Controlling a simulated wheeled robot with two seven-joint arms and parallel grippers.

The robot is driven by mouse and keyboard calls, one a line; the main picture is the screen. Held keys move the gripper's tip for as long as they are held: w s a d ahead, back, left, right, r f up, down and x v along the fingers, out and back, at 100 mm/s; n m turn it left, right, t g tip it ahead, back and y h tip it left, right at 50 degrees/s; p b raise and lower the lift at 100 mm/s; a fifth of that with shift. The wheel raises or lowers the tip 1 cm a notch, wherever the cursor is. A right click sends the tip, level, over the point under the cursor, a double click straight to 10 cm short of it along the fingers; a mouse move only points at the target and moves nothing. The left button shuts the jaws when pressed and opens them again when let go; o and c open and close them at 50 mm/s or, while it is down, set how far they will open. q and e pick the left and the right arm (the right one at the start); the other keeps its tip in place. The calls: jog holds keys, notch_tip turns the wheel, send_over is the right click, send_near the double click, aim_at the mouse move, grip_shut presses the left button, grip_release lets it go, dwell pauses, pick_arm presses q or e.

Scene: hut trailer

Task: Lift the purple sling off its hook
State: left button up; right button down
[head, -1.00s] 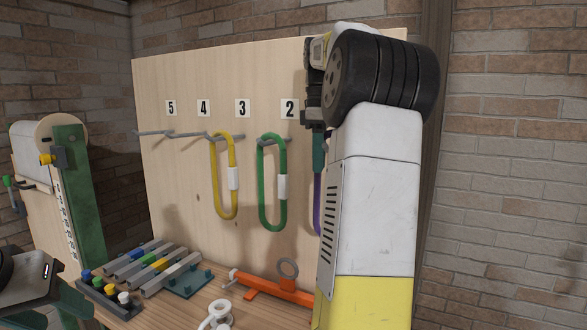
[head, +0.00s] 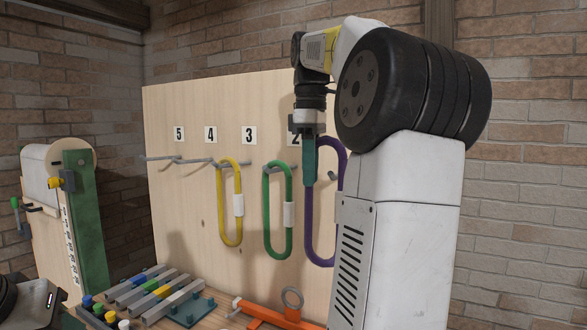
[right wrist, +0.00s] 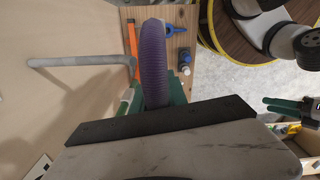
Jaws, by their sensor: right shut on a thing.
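The purple sling (head: 310,235) is a tall loop hanging at the right of the pegboard, partly behind my right arm. My right gripper (head: 310,160) points down and is shut on its upper part. The sling's top stands above the grey hook (head: 333,175). In the right wrist view the sling (right wrist: 152,60) is just beyond the hook's free end (right wrist: 128,62), with a small gap seen from above. The sling's lower end hangs free in front of the board. Part of my left gripper (right wrist: 287,106) shows at the right of the wrist view; its opening is unclear.
A green sling (head: 268,215) and a yellow sling (head: 223,215) hang on hooks to the left. An orange tool (head: 265,315) and grey bars (head: 150,290) lie on the bench below. A brick wall (head: 520,200) is at the right.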

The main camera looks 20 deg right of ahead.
jog(key=s+a+r, duration=0.4)
jog(key=s+a, duration=0.2)
jog(key=a, duration=0.2)
jog(key=shift+s+a+r, duration=0.2)
jog(key=shift+s+r, duration=0.05)
jog(key=shift+s, duration=0.1)
dwell(0.4)
jog(key=shift+a, duration=0.1)
jog(key=s+a, duration=0.8)
jog(key=a, duration=0.2)
jog(key=shift+s+a, duration=0.35)
jog(key=shift+a, duration=0.05)
dwell(0.8)
jog(key=shift+s+a, duration=0.1)
jog(key=s+a, duration=0.9)
jog(key=a, duration=0.3)
jog(key=shift+s+a, duration=0.15)
jog(key=shift+s, duration=0.25)
dwell(0.4)
